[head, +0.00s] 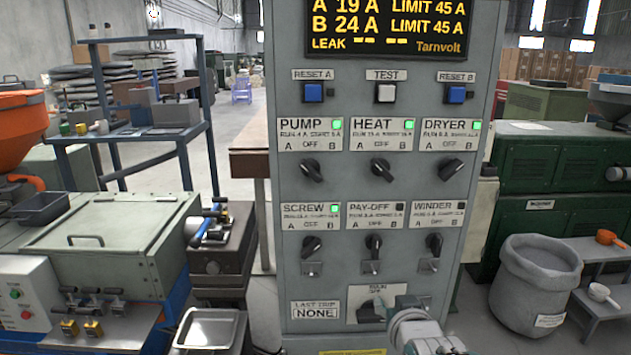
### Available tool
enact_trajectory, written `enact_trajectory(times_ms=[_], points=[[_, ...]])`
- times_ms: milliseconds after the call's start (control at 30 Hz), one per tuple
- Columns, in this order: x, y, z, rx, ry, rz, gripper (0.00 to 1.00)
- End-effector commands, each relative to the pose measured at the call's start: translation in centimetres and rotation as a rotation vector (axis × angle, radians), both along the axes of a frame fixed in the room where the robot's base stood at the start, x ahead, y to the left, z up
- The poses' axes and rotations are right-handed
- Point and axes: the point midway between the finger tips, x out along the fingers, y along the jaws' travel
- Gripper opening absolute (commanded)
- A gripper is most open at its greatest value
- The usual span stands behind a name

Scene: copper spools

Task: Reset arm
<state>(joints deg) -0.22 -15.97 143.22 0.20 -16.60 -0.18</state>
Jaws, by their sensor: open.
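My gripper (398,308) is at the bottom of the head view, in front of the lower part of a grey control panel (345,275). It is open and I see nothing held. The arm enters from the bottom edge.
The panel's display (388,28) shows A 19 A, B 24 A. Green lamps are lit at PUMP, HEAT, DRYER and SCREW; PAY-OFF and WINDER lamps are dark. A grey bin (535,285) stands right, a metal tray (208,330) left.

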Motion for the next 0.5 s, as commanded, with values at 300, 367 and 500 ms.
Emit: enact_trajectory(times_ms=[300,367,500], points=[[-8.0,-0.1,-0.3,0.0,0.339,-0.002,0.56],[-9.9,-0.1,-0.4,-0.001,0.405,-0.002,0.56],[-14.3,-0.1,-0.6,0.0,0.554,-0.002,0.56]])
